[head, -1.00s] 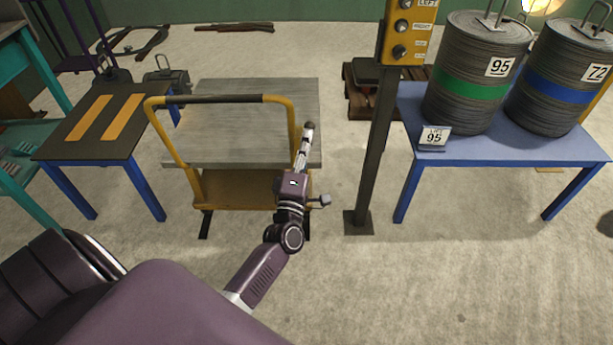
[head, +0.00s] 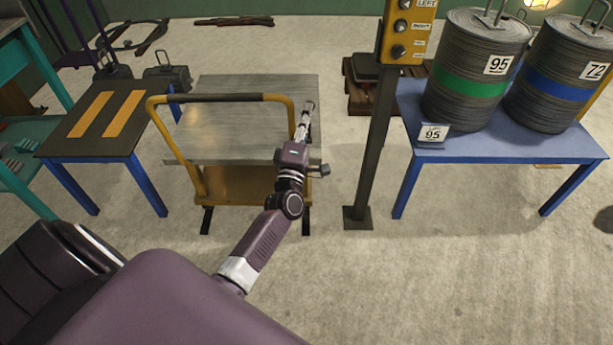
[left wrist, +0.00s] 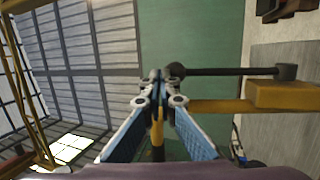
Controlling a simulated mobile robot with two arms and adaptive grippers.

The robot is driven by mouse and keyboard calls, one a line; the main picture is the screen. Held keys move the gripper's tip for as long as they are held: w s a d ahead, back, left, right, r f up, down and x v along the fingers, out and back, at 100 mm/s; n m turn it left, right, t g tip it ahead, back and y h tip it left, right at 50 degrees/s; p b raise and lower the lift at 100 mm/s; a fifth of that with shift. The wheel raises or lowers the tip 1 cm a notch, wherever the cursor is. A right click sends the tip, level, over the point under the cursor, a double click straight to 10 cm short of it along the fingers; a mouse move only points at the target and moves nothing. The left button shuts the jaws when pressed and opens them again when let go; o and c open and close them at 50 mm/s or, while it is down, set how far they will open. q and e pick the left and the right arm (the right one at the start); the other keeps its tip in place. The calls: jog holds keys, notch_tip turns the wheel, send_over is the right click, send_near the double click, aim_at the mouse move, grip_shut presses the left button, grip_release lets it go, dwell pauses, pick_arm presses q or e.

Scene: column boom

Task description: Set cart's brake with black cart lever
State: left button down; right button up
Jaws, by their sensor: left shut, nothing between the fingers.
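The cart (head: 240,183) has a yellow frame, a push handle with a dark grip and a grey flat top. In the left wrist view a black lever (left wrist: 230,71) runs sideways above a yellow bar, with a dark end at its right. Its rounded left end is close beside my left gripper's tips (left wrist: 159,82); I cannot tell whether they touch. In the head view my left gripper (head: 307,112) is at the cart's right side, shut and empty. My right gripper is not in view.
A post with a yellow button box (head: 408,32) stands right of the cart. A blue table (head: 480,147) holds two weighted drums. A striped table (head: 90,145) stands left of the cart. The floor in front is clear.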

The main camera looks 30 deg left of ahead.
pick_arm(q)
jog(key=shift+w+a+r, duration=0.2)
jog(key=shift+w, duration=0.05)
dwell(0.4)
jog(key=v, duration=1.2)
